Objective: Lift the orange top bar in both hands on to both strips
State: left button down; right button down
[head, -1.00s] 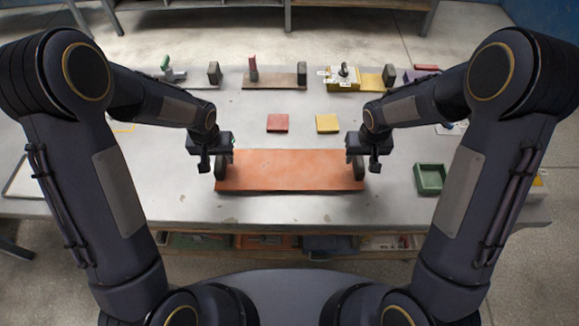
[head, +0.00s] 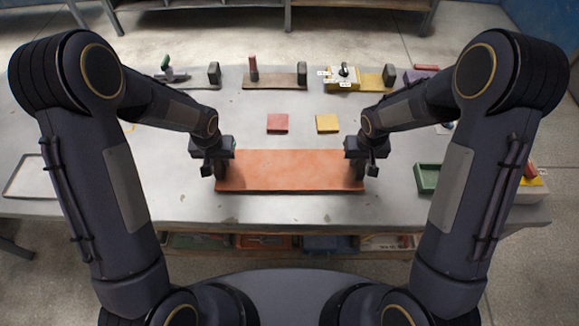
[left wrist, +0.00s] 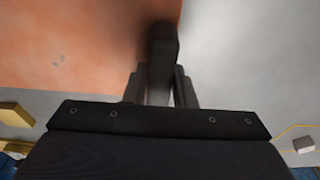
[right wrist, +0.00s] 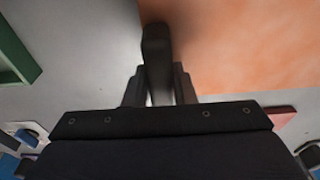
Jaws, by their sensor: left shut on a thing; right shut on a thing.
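The orange top bar (head: 290,171) lies flat near the front edge of the table, with a dark upright handle at each end. My left gripper (head: 217,168) is shut on its left handle, and the left wrist view shows this handle (left wrist: 162,48) between the fingers. My right gripper (head: 361,168) is shut on its right handle, and the right wrist view shows that handle (right wrist: 156,45) between the fingers. The bar appears to rest on the table. A red square (head: 278,122) and a yellow square (head: 327,123) lie behind it; which pieces are the strips I cannot tell.
A brown plate with a red peg (head: 254,68) and a yellow block (head: 343,78) stand along the back of the table (head: 180,205). A green tray (head: 427,177) is right of the bar. The tabletop between the bar and the squares is clear.

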pick_arm(q)
jog(key=shift+r, duration=0.1)
pick_arm(e)
jog(key=shift+r, duration=0.1)
